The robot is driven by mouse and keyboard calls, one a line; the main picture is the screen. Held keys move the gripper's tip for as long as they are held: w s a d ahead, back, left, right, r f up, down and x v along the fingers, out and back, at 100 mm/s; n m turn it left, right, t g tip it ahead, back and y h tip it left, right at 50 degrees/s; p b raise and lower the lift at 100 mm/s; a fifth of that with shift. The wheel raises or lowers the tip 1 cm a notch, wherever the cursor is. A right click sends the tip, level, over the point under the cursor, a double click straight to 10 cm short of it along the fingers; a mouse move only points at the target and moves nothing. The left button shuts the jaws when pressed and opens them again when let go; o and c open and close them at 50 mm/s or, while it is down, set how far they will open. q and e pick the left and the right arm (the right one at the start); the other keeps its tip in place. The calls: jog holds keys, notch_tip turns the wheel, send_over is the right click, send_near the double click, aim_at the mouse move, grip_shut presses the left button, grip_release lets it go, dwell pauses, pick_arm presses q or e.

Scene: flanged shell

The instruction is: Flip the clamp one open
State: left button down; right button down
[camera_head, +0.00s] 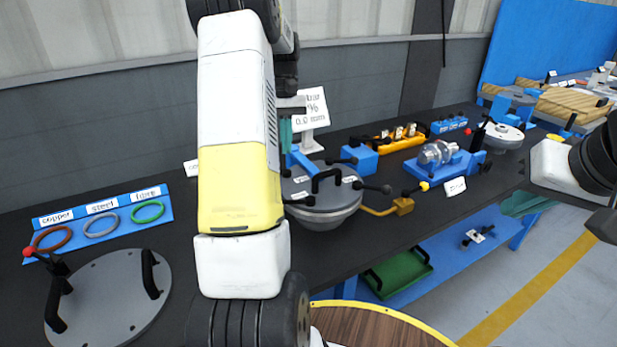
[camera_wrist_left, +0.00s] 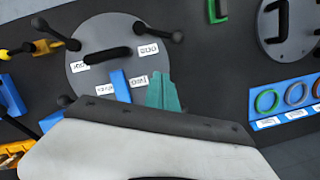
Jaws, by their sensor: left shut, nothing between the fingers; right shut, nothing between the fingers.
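A grey round lid with a black handle sits on the flanged shell (camera_head: 325,212); it also shows in the wrist view (camera_wrist_left: 88,68). Black ball-ended clamp levers stand around its rim, one at the right (camera_head: 372,187) and one at the back (camera_head: 341,160). White labels lie on the lid; I cannot read which marks clamp one. My left gripper (camera_wrist_left: 163,92) is shut and empty, its teal fingers over the lid's rim beside a label and a blue bar (camera_wrist_left: 120,86). My arm hides the lid's left side in the head view. My right gripper (camera_head: 525,203) is shut and empty off the table's front edge.
A second grey plate with black handles (camera_head: 110,300) lies at the left, near a blue ring board (camera_head: 160,208). A blue fixture (camera_head: 445,165), orange rack (camera_head: 400,141) and yellow-brown block (camera_head: 403,205) stand to the right of the shell. A sign (camera_head: 310,110) stands behind.

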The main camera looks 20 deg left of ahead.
aim_at(289, 202)
pick_arm(q)
jog(key=x, duration=1)
jog(key=shift+d, duration=0.1)
jog(key=shift+s+d+f, duration=0.1)
jog(key=shift+s+d, duration=0.15)
jog(key=shift+s, duration=0.3)
jog(key=shift+s+d+f, duration=0.1)
jog(key=shift+s+d, duration=0.1)
jog(key=shift+s, duration=0.35)
jog(key=shift+s+d+f, duration=0.2)
jog(key=shift+s+d, duration=0.15)
jog(key=shift+s, duration=0.35)
